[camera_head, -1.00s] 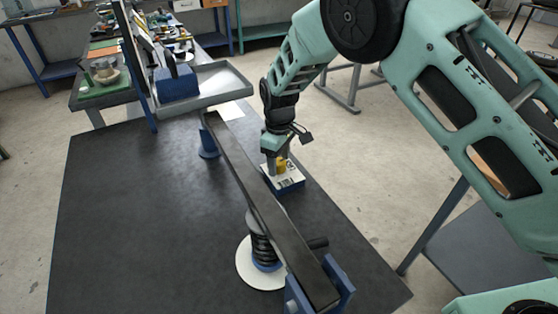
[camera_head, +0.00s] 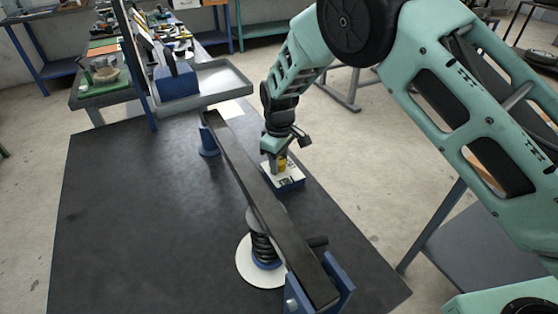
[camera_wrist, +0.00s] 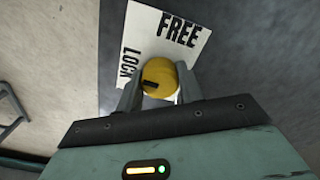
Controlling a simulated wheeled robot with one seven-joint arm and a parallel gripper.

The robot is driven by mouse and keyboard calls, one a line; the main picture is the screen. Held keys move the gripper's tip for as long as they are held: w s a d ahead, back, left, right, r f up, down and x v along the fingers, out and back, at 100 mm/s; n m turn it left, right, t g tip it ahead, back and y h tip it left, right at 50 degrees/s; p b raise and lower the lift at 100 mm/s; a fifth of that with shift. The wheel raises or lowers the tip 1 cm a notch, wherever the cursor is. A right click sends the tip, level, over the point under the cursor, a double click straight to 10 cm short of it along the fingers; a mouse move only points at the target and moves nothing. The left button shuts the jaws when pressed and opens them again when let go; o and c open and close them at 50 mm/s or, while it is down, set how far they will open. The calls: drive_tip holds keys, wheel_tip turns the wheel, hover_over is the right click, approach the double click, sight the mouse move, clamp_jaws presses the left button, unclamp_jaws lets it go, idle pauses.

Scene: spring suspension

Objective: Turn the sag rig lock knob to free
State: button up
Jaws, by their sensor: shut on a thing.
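The lock knob is yellow and round (camera_wrist: 158,76), with a short black mark on its lower left side in the wrist view. It sits on a white plate (camera_wrist: 150,35) printed FREE at the top and LOCK at the left. The mark lies on the side toward LOCK rather than FREE. My gripper (camera_wrist: 159,88) is shut on the knob, one finger on each side. In the head view my gripper (camera_head: 275,161) points down at the plate on its small blue box (camera_head: 291,184), beside the long dark beam (camera_head: 245,180); fingers partly hide the knob.
The beam runs over a black coil spring (camera_head: 264,249) on a white disc (camera_head: 244,263), between blue supports. A grey tray (camera_head: 215,82) stands behind. The dark table top (camera_head: 130,220) is clear at left.

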drive_tip(key=m, duration=0.4)
drive_tip(key=shift+m, duration=0.3)
drive_tip(key=m, duration=0.4)
drive_tip(key=shift+p, duration=0.3)
drive_tip(key=m, duration=0.5)
drive_tip(key=shift+a+r, duration=0.1)
drive_tip(key=shift+w+m+p, duration=0.1)
drive_tip(key=shift+m+p, duration=0.3)
drive_tip(key=shift+m, duration=1.5)
drive_tip(key=o, duration=1)
wheel_tip(320, 180, up, 17)
drive_tip(key=shift+r+b, duration=0.15)
drive_tip(key=shift+b, duration=0.75)
